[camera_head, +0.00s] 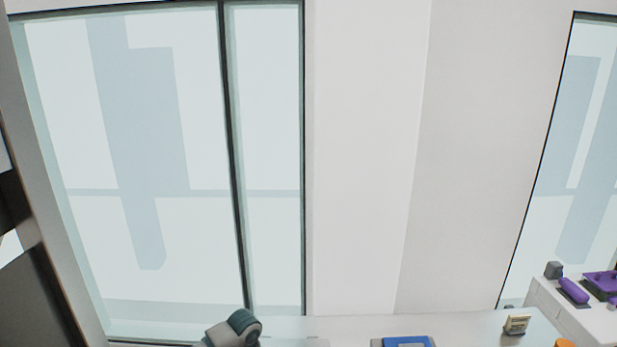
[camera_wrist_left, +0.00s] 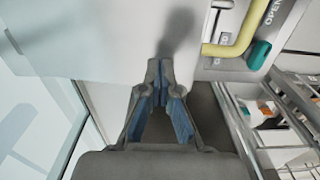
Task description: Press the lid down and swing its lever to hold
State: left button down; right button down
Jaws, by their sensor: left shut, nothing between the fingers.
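My left gripper (camera_wrist_left: 162,68) is in the left wrist view, with grey fingers and blue inner pads. Its tips are together and hold nothing. A bent yellow bar (camera_wrist_left: 237,44) with a teal end piece (camera_wrist_left: 258,55) is to the right of the fingertips, apart from them. The bar looks like the lever. A pale smooth surface (camera_wrist_left: 95,40) fills the upper left; I cannot tell if it is the lid. The head view shows neither lid nor lever. My right gripper is not in view.
Metal rails or shelving (camera_wrist_left: 285,110) with small items stand at the right of the wrist view. A white cabinet with purple items (camera_head: 573,290) stands at right.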

pick_arm(q)
jog(key=shift+f+b, duration=1.4)
jog(key=shift+f, duration=0.95)
